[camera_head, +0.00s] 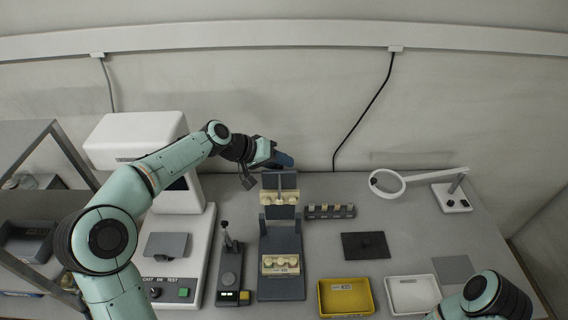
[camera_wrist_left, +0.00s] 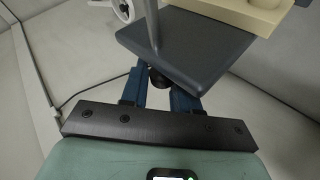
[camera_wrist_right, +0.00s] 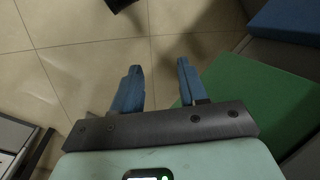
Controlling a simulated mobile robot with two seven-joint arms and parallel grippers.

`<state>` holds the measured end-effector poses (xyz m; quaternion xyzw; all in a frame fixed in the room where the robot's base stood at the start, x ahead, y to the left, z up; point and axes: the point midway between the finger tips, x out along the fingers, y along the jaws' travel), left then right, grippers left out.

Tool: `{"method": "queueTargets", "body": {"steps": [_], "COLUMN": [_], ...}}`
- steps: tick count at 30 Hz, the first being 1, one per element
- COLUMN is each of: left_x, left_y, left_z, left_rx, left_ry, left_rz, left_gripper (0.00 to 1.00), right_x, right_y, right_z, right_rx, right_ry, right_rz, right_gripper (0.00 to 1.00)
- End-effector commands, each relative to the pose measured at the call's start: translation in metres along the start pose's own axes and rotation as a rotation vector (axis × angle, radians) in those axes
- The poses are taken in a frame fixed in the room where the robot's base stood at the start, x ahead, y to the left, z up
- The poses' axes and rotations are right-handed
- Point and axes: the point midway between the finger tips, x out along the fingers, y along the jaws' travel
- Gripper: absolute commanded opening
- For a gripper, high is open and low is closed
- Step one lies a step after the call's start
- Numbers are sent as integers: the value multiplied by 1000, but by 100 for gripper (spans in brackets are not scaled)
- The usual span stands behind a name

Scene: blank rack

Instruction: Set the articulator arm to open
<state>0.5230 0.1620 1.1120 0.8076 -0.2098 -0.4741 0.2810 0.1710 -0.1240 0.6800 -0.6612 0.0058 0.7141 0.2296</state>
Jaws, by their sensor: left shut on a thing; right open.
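The articulator is a dark grey stand in the middle of the bench, its base (camera_head: 282,290) carrying a cream dental cast (camera_head: 281,265). Its upper arm (camera_head: 280,181) is swung up at the back, with another cream cast (camera_head: 279,198) facing forward. My left gripper (camera_head: 284,161) is at the top back edge of that arm. In the left wrist view the fingers (camera_wrist_left: 160,92) are shut on a small dark knob (camera_wrist_left: 158,78) beside the arm's grey plate (camera_wrist_left: 190,45). My right gripper (camera_wrist_right: 158,85) is open and empty above the tiled floor.
A white machine (camera_head: 140,140) stands at the left, beside a small dark device (camera_head: 229,280). A yellow tray (camera_head: 346,312), a white tray (camera_head: 412,309), a dark pad (camera_head: 365,246) and a magnifier lamp (camera_head: 387,183) are at the right. A small rack (camera_head: 330,212) stands right of the articulator.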

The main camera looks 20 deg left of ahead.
Motion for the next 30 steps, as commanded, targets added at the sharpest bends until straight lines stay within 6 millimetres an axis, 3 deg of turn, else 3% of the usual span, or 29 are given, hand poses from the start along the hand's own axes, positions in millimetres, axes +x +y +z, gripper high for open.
{"method": "queueTargets", "body": {"steps": [3, 17, 18, 19, 30], "left_x": [3, 5, 5, 5, 3], "left_y": [-9, -14, -14, -14, -9], "left_z": [-2, 0, 0, 0, -3], "left_rx": [-17, -29, -29, -30, -26], "left_ry": [-21, -36, -36, -36, -29], "left_rz": [-10, -13, -13, -12, -7], "left_gripper": [0, 0, 40, 47, 47], "right_x": [-5, -5, -5, -5, -5], "right_y": [-3, -3, -3, -3, -4], "right_z": [-5, -5, -5, -5, -6], "right_rx": [-2, -2, -2, -2, -2], "right_ry": [6, 6, 6, 6, 7], "right_rz": [-2, -2, -2, -2, -2], "right_gripper": [43, 43, 43, 43, 43]}}
